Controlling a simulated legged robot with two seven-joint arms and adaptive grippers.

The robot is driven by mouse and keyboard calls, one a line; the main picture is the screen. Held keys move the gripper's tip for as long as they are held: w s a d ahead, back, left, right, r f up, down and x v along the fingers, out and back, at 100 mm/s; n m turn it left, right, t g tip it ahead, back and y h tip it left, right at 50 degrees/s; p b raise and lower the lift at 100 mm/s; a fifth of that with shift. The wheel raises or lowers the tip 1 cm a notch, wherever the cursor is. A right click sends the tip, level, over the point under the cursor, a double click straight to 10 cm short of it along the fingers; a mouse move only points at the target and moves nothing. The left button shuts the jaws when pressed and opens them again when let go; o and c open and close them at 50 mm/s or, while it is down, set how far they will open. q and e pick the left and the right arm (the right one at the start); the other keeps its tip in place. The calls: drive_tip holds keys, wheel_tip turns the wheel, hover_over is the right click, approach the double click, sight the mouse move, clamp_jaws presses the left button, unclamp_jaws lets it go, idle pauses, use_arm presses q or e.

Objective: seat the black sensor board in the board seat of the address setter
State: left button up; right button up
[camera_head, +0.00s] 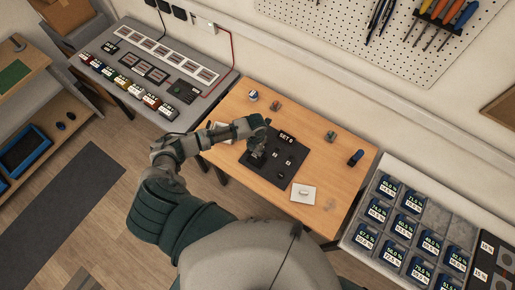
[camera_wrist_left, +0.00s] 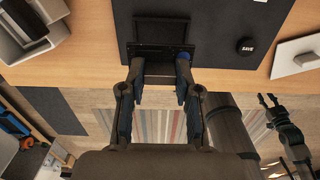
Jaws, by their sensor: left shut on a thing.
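The address setter (camera_head: 281,168) is a dark plate on the wooden table, with a display reading "SET 0" and small buttons. My left gripper (camera_head: 258,151) is over its left part. In the left wrist view, my left gripper (camera_wrist_left: 158,66) is shut on the black sensor board (camera_wrist_left: 160,50), a thin dark piece between the fingertips. The board is at the dark raised board seat (camera_wrist_left: 161,28); I cannot tell whether it touches or sits in it. My right gripper (camera_wrist_left: 267,101) shows small at the lower right of the wrist view, empty, with its fingers apart.
A grey bench (camera_head: 152,72) with coloured modules is at left, a tray of labelled displays (camera_head: 414,228) at right.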

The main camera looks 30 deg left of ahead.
sight(256, 155)
use_arm(q)
drive_tip(key=shift+a+f+b, duration=0.1)
drive_tip(key=shift+f+b, duration=0.2)
drive_tip(key=shift+f, duration=0.1)
drive_tip(key=f, duration=0.1)
drive_tip(key=f+b, duration=0.2)
drive_tip(key=shift+d, duration=0.25)
drive_tip(key=shift+f+b, duration=0.7)
drive_tip(key=shift+f, duration=0.25)
drive_tip(key=shift+a, duration=0.1)
drive_tip(key=shift+p, duration=0.35)
